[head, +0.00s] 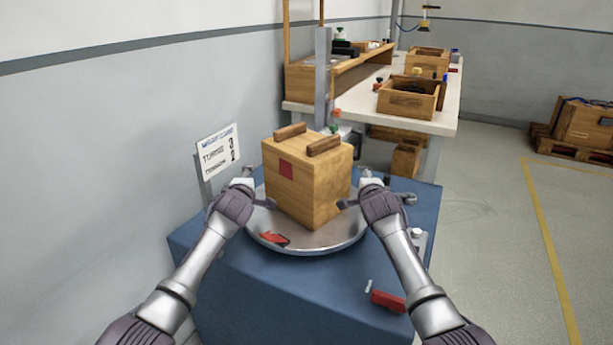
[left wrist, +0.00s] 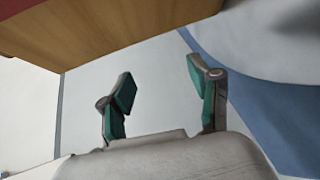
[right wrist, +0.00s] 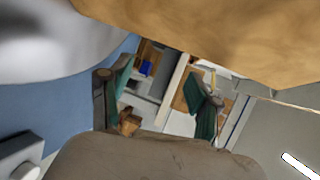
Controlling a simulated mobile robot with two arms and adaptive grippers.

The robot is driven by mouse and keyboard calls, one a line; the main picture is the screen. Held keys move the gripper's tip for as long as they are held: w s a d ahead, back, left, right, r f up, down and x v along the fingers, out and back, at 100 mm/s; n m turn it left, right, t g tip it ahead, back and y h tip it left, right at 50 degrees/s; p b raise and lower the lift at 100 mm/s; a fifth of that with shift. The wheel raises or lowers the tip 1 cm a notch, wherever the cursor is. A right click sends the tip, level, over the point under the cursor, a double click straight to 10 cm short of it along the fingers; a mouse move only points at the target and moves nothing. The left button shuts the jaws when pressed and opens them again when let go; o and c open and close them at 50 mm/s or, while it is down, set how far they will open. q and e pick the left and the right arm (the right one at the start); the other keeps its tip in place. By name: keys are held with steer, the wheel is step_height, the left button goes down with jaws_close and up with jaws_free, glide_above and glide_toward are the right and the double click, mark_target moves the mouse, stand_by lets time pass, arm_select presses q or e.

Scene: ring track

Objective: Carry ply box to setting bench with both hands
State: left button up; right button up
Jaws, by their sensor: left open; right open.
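The ply box (head: 305,190) is a light wooden cube with a red square on one side and two wooden bars on top. It sits on a round metal turntable (head: 300,242) on a blue stand. My left gripper (head: 258,194) is open at the box's left side, and my right gripper (head: 358,195) is open at its right side. Both wrist views show a box face close by, at the top of the left wrist view (left wrist: 120,30) and the right wrist view (right wrist: 215,30), with nothing between the fingers. The white bench (head: 447,118) stands behind, to the right.
The bench carries open wooden crates (head: 408,102) and a wooden shelf (head: 340,65). A sign (head: 216,150) stands left of the box, near the wall. A red piece (head: 388,300) is on the blue stand (head: 260,300). Open floor (head: 490,240) lies right of the stand; a loaded pallet (head: 575,148) is farther back.

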arm_select(q)
steer(key=shift+x, duration=1.55)
arm_select(e)
steer(key=shift+x, duration=1.55)
arm_select(q)
steer(key=shift+d, duration=0.75)
arm_select(e)
steer(key=shift+a, duration=0.8)
arm_select(q)
steer(key=shift+d, duration=0.25)
arm_select(e)
steer(key=shift+a, duration=0.2)
